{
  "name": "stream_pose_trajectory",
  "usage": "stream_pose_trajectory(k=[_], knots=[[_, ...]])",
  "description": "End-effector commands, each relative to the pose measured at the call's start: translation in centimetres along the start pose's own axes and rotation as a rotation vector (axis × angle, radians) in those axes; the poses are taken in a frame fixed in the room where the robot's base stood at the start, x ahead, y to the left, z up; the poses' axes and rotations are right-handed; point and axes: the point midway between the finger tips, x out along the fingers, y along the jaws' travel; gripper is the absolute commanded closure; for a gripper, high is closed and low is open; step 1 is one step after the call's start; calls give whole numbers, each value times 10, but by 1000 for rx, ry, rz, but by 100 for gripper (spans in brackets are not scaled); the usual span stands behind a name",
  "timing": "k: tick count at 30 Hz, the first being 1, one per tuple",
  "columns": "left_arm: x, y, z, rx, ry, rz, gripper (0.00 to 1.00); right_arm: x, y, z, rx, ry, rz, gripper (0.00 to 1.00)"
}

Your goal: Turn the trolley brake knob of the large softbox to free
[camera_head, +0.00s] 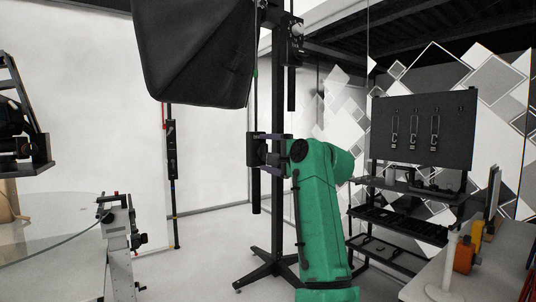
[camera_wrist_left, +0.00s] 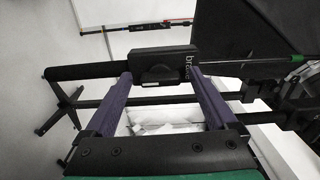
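The large softbox (camera_head: 195,50) hangs at the top of the head view, its dark cloth hood also filling the upper right of the left wrist view (camera_wrist_left: 255,30). On its stand is a black block (camera_head: 256,150) with white lettering that seems to read "brake"; it also shows in the left wrist view (camera_wrist_left: 180,60), with a rounded dial shape on its near face. My left gripper (camera_head: 265,152) faces this block, purple fingers spread, one tip near each end of it. In the left wrist view, the gripper (camera_wrist_left: 161,73) has nothing clearly clamped; contact is unclear. My right gripper is not seen.
The softbox stand's post (camera_head: 278,215) rises from spread legs behind my green arm. A rack with a black tool panel (camera_head: 423,130) stands at right, beside a grey table (camera_head: 455,285) with orange bottles. A round glass turntable (camera_head: 45,225) is at left. Pale floor lies between.

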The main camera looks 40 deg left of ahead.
Motion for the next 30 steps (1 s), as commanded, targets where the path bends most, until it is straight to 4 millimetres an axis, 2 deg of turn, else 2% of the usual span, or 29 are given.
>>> stream_pose_trajectory(k=[8,11,14,21,24,27,30], knots=[[-1,0,0,2,0,-1,10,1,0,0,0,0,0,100],[-9,1,-1,2,2,-2,10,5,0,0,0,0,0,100],[-27,4,-1,0,4,-2,10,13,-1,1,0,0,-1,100],[-95,5,0,1,0,-5,10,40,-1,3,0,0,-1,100],[-121,4,0,0,0,-3,10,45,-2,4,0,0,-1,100],[-137,1,0,0,-1,-2,10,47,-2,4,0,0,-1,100],[-145,1,0,1,-1,0,10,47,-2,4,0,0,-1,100]])
